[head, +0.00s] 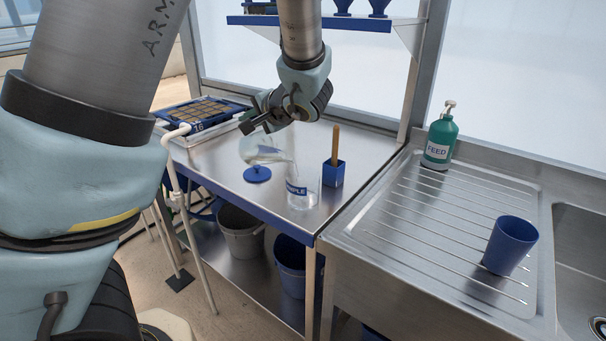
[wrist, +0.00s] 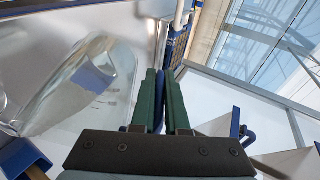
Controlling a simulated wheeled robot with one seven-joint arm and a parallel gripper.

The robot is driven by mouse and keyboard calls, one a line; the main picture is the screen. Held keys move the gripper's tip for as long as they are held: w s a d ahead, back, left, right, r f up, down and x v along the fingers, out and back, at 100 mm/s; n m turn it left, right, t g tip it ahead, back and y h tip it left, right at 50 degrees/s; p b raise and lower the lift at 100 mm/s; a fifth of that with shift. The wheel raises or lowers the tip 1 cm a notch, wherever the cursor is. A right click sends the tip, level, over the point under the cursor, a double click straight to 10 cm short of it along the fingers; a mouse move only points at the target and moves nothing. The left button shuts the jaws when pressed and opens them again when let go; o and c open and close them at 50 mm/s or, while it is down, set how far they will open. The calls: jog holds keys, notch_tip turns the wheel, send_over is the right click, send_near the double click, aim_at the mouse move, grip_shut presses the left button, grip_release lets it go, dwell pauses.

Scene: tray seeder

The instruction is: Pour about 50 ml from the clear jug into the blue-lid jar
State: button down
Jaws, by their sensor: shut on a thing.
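The clear jug (head: 262,150) is held in the air by my gripper (head: 248,126), tilted with its mouth towards the right. Water lies along its lower side, and a faint stream seems to run from its mouth to the jar. The clear jar (head: 301,188), with a blue-and-white SAMPLE label, stands open and upright on the bench with some clear liquid in it. Its blue lid (head: 257,174) lies on the bench to the left. In the wrist view, my green fingers (wrist: 160,80) are close together beside the tilted jug (wrist: 105,75); their grip on its handle is not clear.
A blue holder (head: 333,173) with a wooden stick stands just right of the jar. A seed tray (head: 203,112) is at the bench's back left. A green FEED bottle (head: 440,140) and a blue cup (head: 509,245) stand on the drainboard (head: 400,235).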

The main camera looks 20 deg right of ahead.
jog(key=shift+s+d+r, duration=0.1)
jog(key=shift+r, duration=0.1)
dwell(0.5)
notch_tip(320, 180, down, 7)
jog(key=w+a+n+g+h+b, duration=0.1)
jog(key=w+a+g+h, duration=0.1)
jog(key=g+h, duration=0.1)
jog(key=shift+w+a+g, duration=0.15)
jog(key=shift+w+g, duration=0.15)
jog(key=shift+g, duration=0.3)
jog(key=shift+r, duration=0.1)
dwell(1.3)
